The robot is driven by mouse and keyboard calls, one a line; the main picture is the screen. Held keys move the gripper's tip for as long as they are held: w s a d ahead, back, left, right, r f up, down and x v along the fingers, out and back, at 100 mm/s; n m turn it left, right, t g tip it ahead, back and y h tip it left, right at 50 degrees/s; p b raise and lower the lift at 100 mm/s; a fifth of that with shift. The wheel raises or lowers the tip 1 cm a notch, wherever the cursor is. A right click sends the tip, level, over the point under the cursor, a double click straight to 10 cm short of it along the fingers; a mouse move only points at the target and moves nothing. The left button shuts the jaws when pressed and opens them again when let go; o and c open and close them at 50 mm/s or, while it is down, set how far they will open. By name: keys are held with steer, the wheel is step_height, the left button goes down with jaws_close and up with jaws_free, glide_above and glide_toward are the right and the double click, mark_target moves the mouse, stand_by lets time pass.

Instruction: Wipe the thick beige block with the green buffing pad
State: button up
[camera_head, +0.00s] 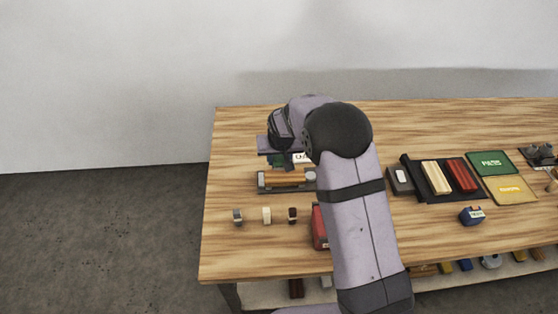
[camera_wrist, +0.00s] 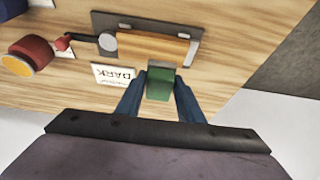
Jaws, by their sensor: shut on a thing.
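My gripper (camera_wrist: 160,78) has its blue fingers shut on the green buffing pad (camera_wrist: 161,84). The pad is close to the near edge of a tan-orange block (camera_wrist: 150,46), and I cannot tell whether they touch. That block lies in a dark holder (camera_wrist: 190,25) with a grey round knob at one end. In the head view the block (camera_head: 285,179) is in its holder, just in front of my gripper, which is partly hidden by my arm. A pale beige block (camera_head: 436,178) lies on a black mat (camera_head: 410,170) right of my arm.
A red block (camera_head: 462,175) lies beside the beige one. Green (camera_head: 490,163) and yellow (camera_head: 511,190) mats are farther right. Several small pieces stand at the front left. A red item (camera_head: 319,228) is partly behind my arm.

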steer(key=shift+r+p, duration=0.4)
steer(key=shift+r, duration=0.65)
steer(key=shift+p, duration=0.3)
steer(key=shift+f, duration=0.15)
